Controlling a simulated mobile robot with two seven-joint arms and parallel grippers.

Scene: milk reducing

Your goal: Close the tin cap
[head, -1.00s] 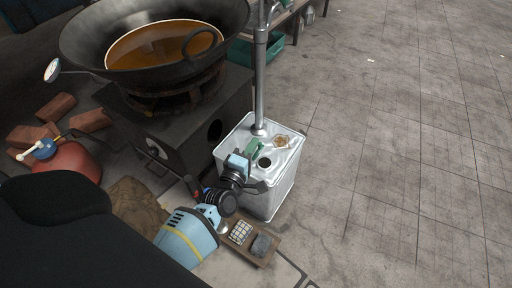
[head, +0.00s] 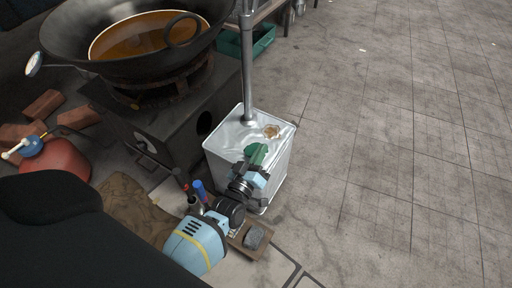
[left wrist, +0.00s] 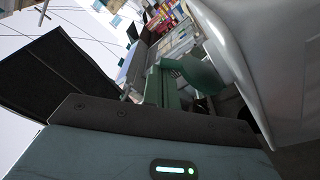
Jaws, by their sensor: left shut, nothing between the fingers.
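The silver-white square tin (head: 225,145) stands on the floor below the pole. A round green cap (head: 256,151) is at its top, near the front edge, where it covers the view of the dark opening; I cannot tell whether it is seated. In the left wrist view the cap (left wrist: 205,75) is a green disc beside the pale tin wall (left wrist: 225,35). My left gripper (head: 259,165) is shut and empty, its fingertips close against the cap's near side. Whether they touch it is unclear. My right gripper is not in view.
A large wok (head: 75,55) of brown oil sits on a dark stove (head: 205,90) at left. A metal pole (head: 248,70) rises behind the cap. A red container (head: 55,158) and bricks (head: 42,103) lie left. A wooden tray (head: 262,245) is in front. Paved floor at right is clear.

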